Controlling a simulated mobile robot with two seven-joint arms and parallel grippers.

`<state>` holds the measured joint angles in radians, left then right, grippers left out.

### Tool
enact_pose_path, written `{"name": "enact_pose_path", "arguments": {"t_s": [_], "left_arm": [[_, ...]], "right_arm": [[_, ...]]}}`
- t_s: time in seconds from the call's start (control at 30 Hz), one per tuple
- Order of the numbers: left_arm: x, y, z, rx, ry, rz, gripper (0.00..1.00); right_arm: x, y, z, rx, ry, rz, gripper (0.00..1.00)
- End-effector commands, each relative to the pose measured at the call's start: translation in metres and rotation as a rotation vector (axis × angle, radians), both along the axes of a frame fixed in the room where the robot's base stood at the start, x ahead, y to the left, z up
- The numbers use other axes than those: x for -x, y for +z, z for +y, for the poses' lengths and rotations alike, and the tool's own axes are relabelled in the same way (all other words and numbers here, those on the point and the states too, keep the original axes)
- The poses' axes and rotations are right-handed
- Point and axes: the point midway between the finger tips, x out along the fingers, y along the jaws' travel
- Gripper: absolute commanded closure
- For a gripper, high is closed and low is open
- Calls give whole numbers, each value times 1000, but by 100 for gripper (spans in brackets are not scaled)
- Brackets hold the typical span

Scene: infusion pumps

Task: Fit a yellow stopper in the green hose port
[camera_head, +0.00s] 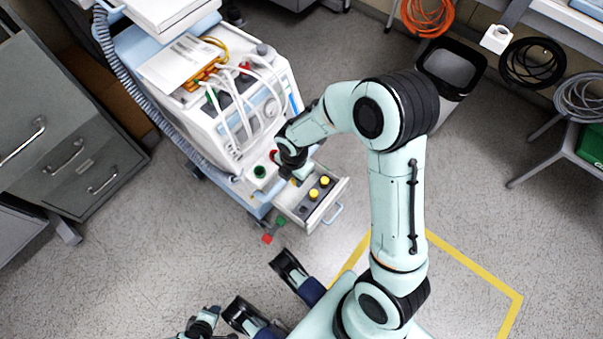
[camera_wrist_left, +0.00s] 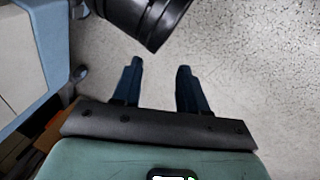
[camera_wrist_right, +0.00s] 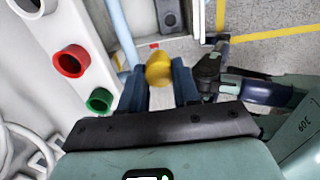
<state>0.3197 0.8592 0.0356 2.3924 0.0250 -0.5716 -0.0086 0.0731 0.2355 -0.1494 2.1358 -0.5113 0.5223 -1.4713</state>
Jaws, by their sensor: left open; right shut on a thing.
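A yellow stopper (camera_wrist_right: 158,68) is between the fingertips of my right gripper (camera_wrist_right: 159,76), which is shut on it. The green hose port (camera_wrist_right: 99,101) is a round open ring on the white panel, left of the gripper in the right wrist view. It also shows in the head view (camera_head: 260,172), left of the right gripper (camera_head: 292,172). The stopper is apart from the port. Two more yellow stoppers (camera_head: 313,193) (camera_head: 325,181) stand in the open drawer. My left gripper (camera_wrist_left: 160,82) is open and empty above the floor.
A red port (camera_wrist_right: 70,62) is beside the green one, with a white port (camera_wrist_right: 28,5) beyond it. The open drawer (camera_head: 331,199) juts from the cart below the right gripper. White hoses (camera_head: 240,115) hang on the machine. A dark bin (camera_head: 450,68) stands behind.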

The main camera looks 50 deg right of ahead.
Motion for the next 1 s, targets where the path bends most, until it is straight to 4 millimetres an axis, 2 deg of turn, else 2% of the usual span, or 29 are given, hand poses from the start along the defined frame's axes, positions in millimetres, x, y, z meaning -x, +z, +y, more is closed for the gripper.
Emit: {"name": "enact_pose_path", "arguments": {"t_s": [0.1, 0.33, 1.0], "left_arm": [[-4, -3, 2, -5, 4, -10, 57], [-2, 0, 1, -3, 2, -7, 57], [55, 44, -28, 72, -62, 146, 57]], "right_arm": [[19, -11, -1, -1, 174, 2, 100], [29, -9, -1, 1, 284, -1, 100], [28, 52, -1, 1, 279, -2, 100]]}}
